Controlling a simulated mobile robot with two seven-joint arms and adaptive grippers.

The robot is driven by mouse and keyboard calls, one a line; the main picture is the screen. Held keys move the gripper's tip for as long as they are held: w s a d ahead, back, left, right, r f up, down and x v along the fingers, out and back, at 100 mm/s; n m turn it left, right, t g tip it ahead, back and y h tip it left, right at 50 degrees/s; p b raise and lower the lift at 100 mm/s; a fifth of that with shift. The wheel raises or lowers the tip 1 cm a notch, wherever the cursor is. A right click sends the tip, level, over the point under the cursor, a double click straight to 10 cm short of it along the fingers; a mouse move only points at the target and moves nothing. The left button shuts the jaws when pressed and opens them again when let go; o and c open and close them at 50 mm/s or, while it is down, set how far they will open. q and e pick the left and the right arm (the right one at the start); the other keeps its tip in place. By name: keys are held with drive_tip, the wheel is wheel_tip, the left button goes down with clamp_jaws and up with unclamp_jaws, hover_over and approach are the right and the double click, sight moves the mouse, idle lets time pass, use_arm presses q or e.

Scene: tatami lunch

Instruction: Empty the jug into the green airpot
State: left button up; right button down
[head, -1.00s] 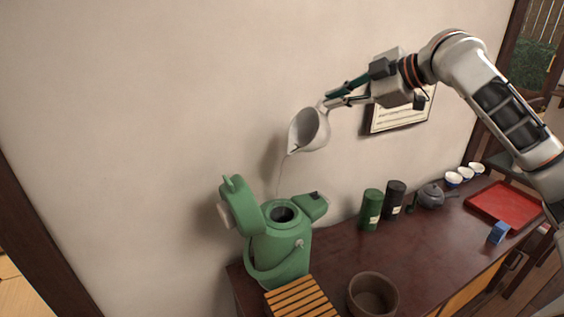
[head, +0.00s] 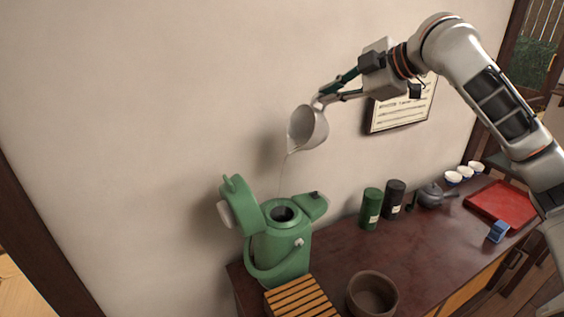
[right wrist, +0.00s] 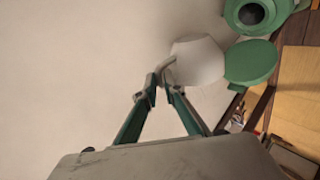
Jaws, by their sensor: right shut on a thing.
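The white jug (head: 308,127) hangs tilted in the air above the green airpot, its mouth facing down and left. A thin stream runs from its lip down toward the airpot's opening. My right gripper (head: 322,98) is shut on the jug's handle; the right wrist view also shows the gripper (right wrist: 163,88) on the jug (right wrist: 197,62). The green airpot (head: 281,252) stands upright at the counter's left end with its lid (head: 240,205) swung open. Its dark round opening also shows in the right wrist view (right wrist: 252,14). My left gripper is out of view.
A slatted wooden rack (head: 300,298) and a brown bowl (head: 372,295) are in front of the airpot. Green (head: 371,209) and black (head: 394,199) canisters, a grey teapot (head: 431,195) and a red tray (head: 502,204) stand to the right. A framed sheet (head: 402,107) hangs on the wall behind.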

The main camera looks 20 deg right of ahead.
drive_tip(key=shift+s+a+r+n, duration=0.1)
drive_tip(key=shift+a+r+n, duration=0.2)
drive_tip(key=shift+a+r, duration=0.2)
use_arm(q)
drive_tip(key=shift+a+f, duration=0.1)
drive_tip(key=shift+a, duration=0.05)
use_arm(e)
drive_tip(key=shift+a+h, duration=0.3)
drive_tip(key=shift+h, duration=0.2)
drive_tip(key=shift+a+r+n+h, duration=0.8)
drive_tip(key=shift+a+n+h, duration=0.15)
drive_tip(key=shift+a, duration=1.85)
drive_tip(key=d, duration=0.2)
drive_tip(key=d+f+m+y, duration=0.1)
drive_tip(key=d, duration=0.1)
drive_tip(key=d+m+y, duration=0.1)
drive_tip(key=shift+d+f, duration=0.4)
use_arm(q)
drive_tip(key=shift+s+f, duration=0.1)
